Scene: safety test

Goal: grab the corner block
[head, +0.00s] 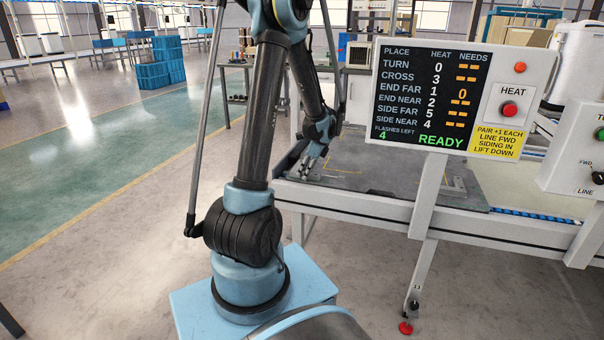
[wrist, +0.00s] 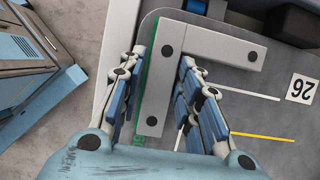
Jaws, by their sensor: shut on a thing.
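The corner block (wrist: 155,92) is a light grey L-shaped piece with several dark round spots, lying over the dark grey table plate in the wrist view. My gripper (wrist: 160,85) is closed around its long leg, with blue-padded fingers on both sides. The short leg reaches right, beyond the fingers. In the head view my gripper (head: 306,168) is low at the left end of the table; the block is too small there to make out clearly. I cannot tell whether the block touches the plate.
A control panel (head: 448,98) reading READY, with a red HEAT button (head: 509,109), stands above the table's front edge. The grey plate (head: 385,175) has open room right of my gripper.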

